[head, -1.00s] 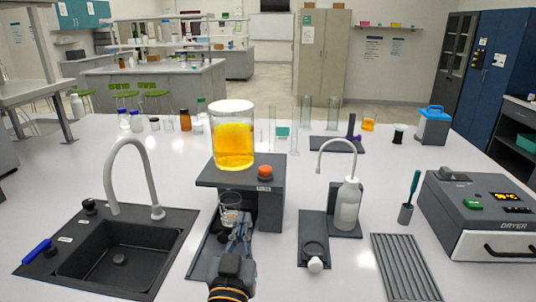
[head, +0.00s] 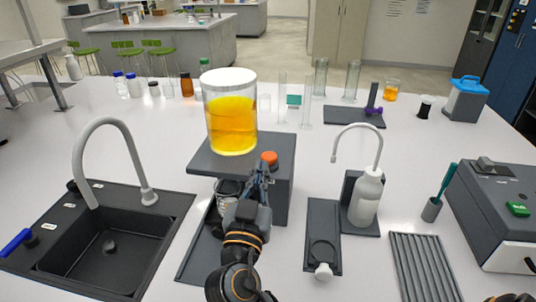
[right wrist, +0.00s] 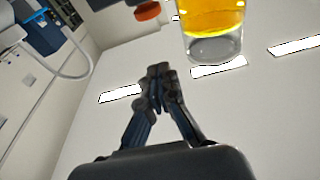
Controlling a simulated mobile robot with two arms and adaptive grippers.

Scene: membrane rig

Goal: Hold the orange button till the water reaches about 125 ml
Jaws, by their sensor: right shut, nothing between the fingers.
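The orange button (head: 269,157) sits on the front right of the dark rig's top plate (head: 205,163). A glass tank of yellow-orange liquid (head: 232,128) stands on the plate beside it. My right gripper (head: 262,170) is shut and empty, its tips just in front of and below the button in the head view. The right wrist view shows the shut fingertips (right wrist: 158,70) apart from the button (right wrist: 148,10), with the tank (right wrist: 212,25) nearby. A small glass beaker (head: 228,188) below the plate is partly hidden by my gripper; its water level cannot be read. My left gripper is out of view.
A black sink (head: 60,270) with a grey tap is at left. A wash bottle (head: 367,195), a ribbed grey tray (head: 425,270) and a dryer (head: 500,215) are at right. Bottles and glass cylinders line the back.

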